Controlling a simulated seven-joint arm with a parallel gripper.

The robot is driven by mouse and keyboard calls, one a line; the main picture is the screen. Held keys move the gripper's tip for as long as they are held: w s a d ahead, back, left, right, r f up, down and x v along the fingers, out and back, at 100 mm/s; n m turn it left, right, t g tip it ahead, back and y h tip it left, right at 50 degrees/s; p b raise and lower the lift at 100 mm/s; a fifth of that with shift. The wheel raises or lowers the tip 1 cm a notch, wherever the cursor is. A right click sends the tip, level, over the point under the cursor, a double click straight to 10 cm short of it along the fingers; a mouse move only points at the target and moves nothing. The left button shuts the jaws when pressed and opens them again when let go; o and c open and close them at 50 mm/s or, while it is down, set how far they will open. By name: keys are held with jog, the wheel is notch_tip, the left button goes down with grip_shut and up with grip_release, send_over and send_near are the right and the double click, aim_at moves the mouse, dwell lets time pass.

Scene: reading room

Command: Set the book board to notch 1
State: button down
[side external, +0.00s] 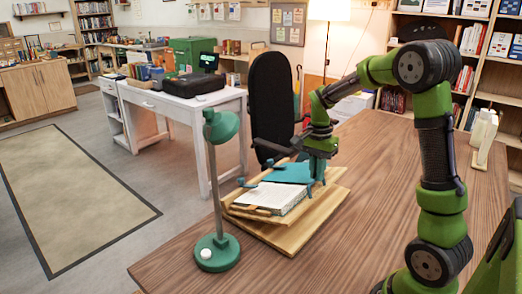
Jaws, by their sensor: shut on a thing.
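The book board (245,212) is a light wooden board on a wider wooden base (277,239), on the brown table. It lies low, close to the base; its notches are hidden or too small to make out. An open book or stack of white pages (273,198) rests on it, with a teal flat piece (291,173) at its far side. My gripper (316,184) points down at the board's far right edge, beside the teal piece. It is shut on the book board's edge, though its fingertips and the exact contact are partly hidden.
A green desk lamp (220,190) stands close to the board's left, near the table edge. The brown table (380,190) is clear to the right, with a white object (485,135) at its far right. A dark chair back (272,105) rises behind the board.

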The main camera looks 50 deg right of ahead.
jog(key=shift+w+r, duration=0.1)
jog(key=shift+w, duration=0.25)
jog(key=c, duration=1.4)
grip_release()
jog(key=shift+a, duration=0.1)
jog(key=shift+o, duration=1)
jog(key=shift+s, duration=0.1)
notch_tip(320, 180, up, 17)
jog(key=shift+w, duration=0.25)
